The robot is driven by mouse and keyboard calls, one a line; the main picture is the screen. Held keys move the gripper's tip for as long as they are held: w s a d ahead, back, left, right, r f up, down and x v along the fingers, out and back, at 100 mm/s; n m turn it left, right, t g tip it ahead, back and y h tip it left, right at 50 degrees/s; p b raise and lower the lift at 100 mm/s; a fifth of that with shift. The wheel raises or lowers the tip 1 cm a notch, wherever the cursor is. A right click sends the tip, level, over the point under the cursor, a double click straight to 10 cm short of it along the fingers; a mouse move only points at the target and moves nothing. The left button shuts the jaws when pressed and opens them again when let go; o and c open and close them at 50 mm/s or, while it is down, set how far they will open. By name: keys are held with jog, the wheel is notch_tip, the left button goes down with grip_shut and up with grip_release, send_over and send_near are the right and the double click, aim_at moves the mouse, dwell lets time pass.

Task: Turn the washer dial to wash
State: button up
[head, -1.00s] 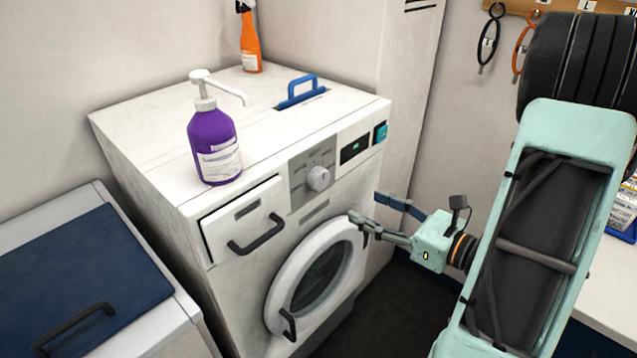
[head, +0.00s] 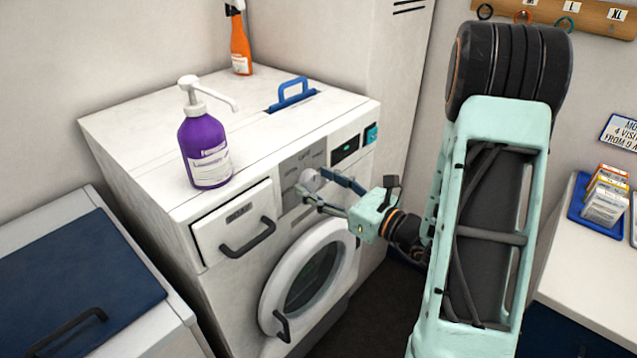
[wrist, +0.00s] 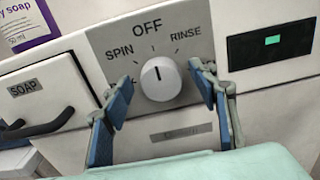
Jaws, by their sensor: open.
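The white washer (head: 150,170) stands against the wall with its round door (head: 308,278) shut. Its round white dial (head: 309,180) sits on a grey panel. In the wrist view the dial (wrist: 160,78) has a dark pointer line directed up, toward OFF. SPIN is printed to the upper left and RINSE to the upper right. I cannot make out a WASH label; the lower part of the panel is partly covered by my fingers. My gripper (head: 325,192) is open in front of the panel, with one finger on each side of the dial. I cannot tell whether they touch it.
A purple pump bottle (head: 205,150) and an orange spray bottle (head: 240,45) stand on the washer top, near a blue handle (head: 292,92). The soap drawer (head: 236,222) is left of the dial, a small display (wrist: 272,48) right. A counter (head: 580,262) stands at the right.

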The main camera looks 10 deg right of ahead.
jog(key=c, duration=1.1)
jog(key=shift+c, duration=0.2)
jog(key=m+p, duration=0.3)
jog(key=m, duration=0.1)
jog(key=shift+d+r+m, duration=0.1)
jog(key=shift+m, duration=0.2)
jog(key=m+p, duration=0.4)
jog(key=shift+w+m, duration=0.1)
jog(key=shift+m, duration=0.2)
jog(key=m+p, duration=0.4)
jog(key=shift+d, duration=0.1)
jog(key=shift+f+m+p, duration=0.2)
jog(key=shift+m+p, duration=0.65)
jog(key=shift+m, duration=0.35)
jog(key=shift+f+m+p, duration=0.2)
jog(key=shift+m+p, duration=0.6)
jog(key=shift+m, duration=0.4)
